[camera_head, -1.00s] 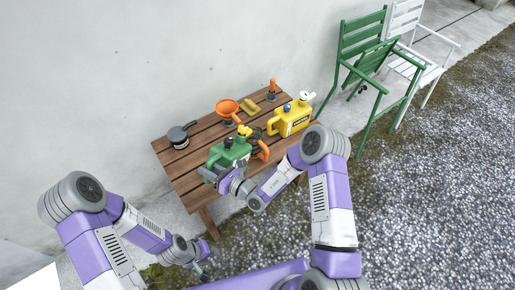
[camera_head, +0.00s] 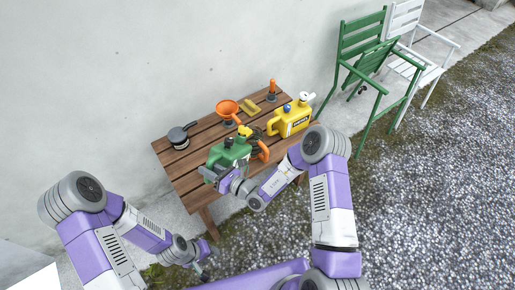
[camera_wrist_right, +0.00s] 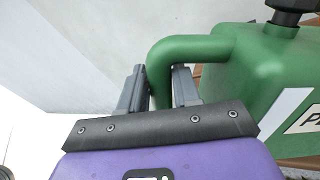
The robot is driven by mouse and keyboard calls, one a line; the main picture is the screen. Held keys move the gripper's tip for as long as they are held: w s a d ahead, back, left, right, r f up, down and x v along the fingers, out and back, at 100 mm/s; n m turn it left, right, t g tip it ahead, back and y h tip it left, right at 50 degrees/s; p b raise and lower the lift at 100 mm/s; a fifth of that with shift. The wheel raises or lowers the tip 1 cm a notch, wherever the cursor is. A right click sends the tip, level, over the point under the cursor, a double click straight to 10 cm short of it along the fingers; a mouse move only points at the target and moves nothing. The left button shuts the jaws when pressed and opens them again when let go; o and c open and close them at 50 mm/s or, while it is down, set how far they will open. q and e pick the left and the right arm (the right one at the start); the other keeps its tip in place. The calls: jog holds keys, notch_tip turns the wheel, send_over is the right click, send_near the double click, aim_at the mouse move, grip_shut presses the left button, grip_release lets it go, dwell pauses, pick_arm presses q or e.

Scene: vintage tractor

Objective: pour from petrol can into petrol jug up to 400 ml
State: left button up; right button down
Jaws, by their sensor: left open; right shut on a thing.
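The green petrol can (camera_head: 230,152) is upright at the front of the wooden table, with a yellow and a dark fitting on top. My right gripper (camera_head: 213,174) is shut on its handle, at the can's near left. In the right wrist view, the fingers (camera_wrist_right: 158,88) stand on both sides of the green handle (camera_wrist_right: 190,48), and part of a white label shows on the can (camera_wrist_right: 262,75). A dark thing with an orange handle (camera_head: 262,151) stands just right of the can, partly hidden; I cannot tell whether it is the petrol jug. My left gripper (camera_head: 200,262) is open and empty, low in front of the table.
A yellow can (camera_head: 291,121) stands at the table's right end. An orange funnel (camera_head: 227,108), a yellow block (camera_head: 250,106), an orange-handled tool (camera_head: 272,90) and a dark-lidded pot (camera_head: 178,136) stand along the back. A wall is behind; green (camera_head: 361,47) and white chairs are right.

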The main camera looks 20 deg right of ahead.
aim_at(210, 159)
jog(key=shift+w+d+r+m+p, duration=0.1)
jog(key=shift+w+r+m+p, duration=0.05)
jog(key=shift+r+p, duration=0.4)
jog(key=shift+w+d+r+m+p, duration=0.15)
jog(key=shift+r+p, duration=0.2)
jog(key=shift+r, duration=0.25)
dwell(1.3)
jog(key=shift+w+r+p, duration=0.1)
jog(key=shift+r+p, duration=0.25)
jog(key=shift+w+d+r+m+p, duration=0.1)
jog(key=shift+d+r+m+p, duration=0.05)
jog(key=shift+r+m+p, duration=0.15)
jog(key=shift+w+d+r+m+p, duration=0.1)
jog(key=shift+r+m+p, duration=0.1)
jog(key=shift+r+p, duration=0.2)
dwell(1.9)
jog(key=shift+w+d+r+m+p, duration=0.2)
jog(key=shift+r+m+p, duration=0.1)
jog(key=shift+r+p, duration=0.25)
jog(key=shift+f, duration=0.1)
dwell(2.0)
